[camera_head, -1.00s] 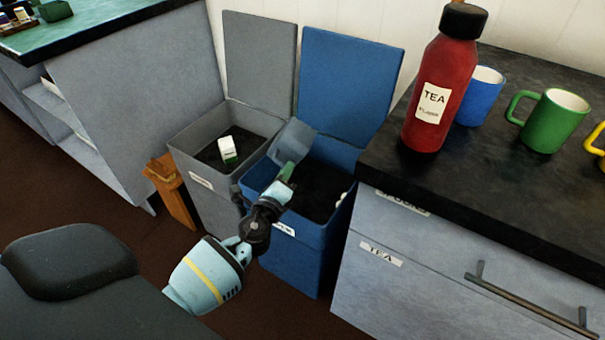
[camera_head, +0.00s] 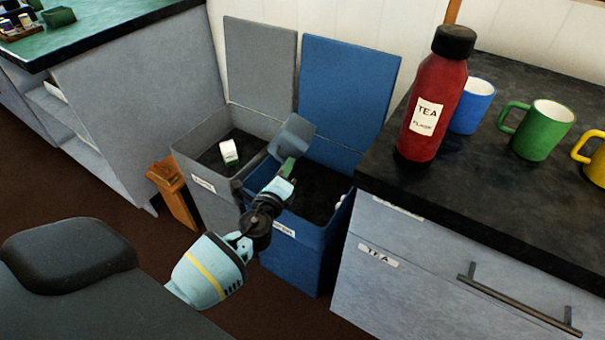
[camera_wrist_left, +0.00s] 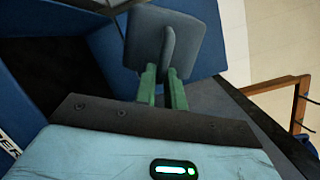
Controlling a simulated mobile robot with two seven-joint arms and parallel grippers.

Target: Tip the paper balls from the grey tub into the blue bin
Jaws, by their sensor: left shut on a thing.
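The grey tub (camera_head: 294,135) is in my left gripper (camera_head: 287,172), above the blue bin (camera_head: 300,250). The gripper is shut on it. In the left wrist view, the green fingers (camera_wrist_left: 163,88) pinch a fin on the tub's flat grey face (camera_wrist_left: 150,38). The tub looks tipped, but its inside is hidden from both views. The blue bin's lid stands open against the wall, and its inside is dark. Small white shapes (camera_head: 342,200), perhaps paper balls, show at the bin's right rim. My right gripper is not in view.
An open grey bin (camera_head: 215,200) with a white and green carton (camera_head: 229,152) inside stands left of the blue bin. At right, a counter (camera_head: 480,190) holds a red tea bottle (camera_head: 435,95) and several mugs. A wooden piece (camera_head: 172,192) stands left.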

